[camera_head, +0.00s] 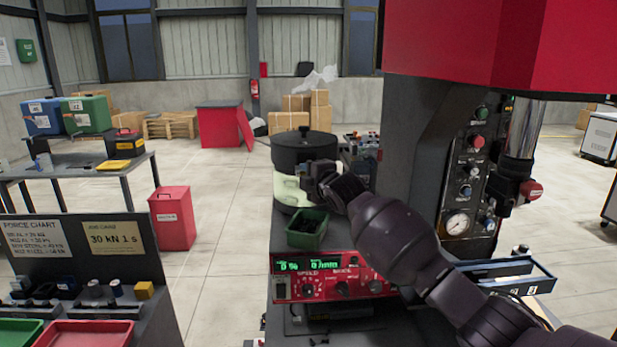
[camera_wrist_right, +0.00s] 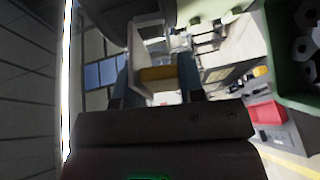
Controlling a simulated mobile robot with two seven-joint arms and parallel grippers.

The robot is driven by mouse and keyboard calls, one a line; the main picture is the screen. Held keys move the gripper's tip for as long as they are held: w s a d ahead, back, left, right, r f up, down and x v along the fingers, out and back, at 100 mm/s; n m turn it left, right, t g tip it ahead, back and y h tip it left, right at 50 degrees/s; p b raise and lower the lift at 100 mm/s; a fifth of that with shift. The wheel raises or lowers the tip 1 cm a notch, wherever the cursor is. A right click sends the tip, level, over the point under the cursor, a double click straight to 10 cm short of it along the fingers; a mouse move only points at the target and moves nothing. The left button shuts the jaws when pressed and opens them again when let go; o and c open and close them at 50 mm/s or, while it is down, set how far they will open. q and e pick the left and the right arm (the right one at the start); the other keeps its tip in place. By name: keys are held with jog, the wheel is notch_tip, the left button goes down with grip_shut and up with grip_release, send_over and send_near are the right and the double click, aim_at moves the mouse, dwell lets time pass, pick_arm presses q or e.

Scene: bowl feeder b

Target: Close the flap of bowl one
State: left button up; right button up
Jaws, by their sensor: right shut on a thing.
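Bowl one looks to be the round feeder with a dark top (camera_head: 304,148) and a pale green lower body (camera_head: 288,190), at the middle of the head view. My right gripper (camera_head: 316,181) is at the right front side of this feeder, seen partly from behind. In the wrist view my right gripper (camera_wrist_right: 153,88) is shut on a small pale piece with a yellow part (camera_wrist_right: 158,73), which looks like the flap. In the head view the flap is hidden behind the gripper, so its angle cannot be told. My left gripper is not in view.
A green bin (camera_head: 307,232) with dark parts stands just below my right gripper. A red control panel (camera_head: 330,288) with knobs is in front of it. A dark press column (camera_head: 418,135) rises close on the right. The floor left of the feeder is open.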

jog(key=shift+w+r+m+g+h, duration=0.2)
jog(key=shift+m+g+h, duration=0.2)
jog(key=shift+g, duration=0.6)
jog(key=shift+w+r+m+g, duration=0.1)
jog(key=shift+r+m+g, duration=0.15)
jog(key=shift+g, duration=0.65)
jog(key=shift+f, duration=0.1)
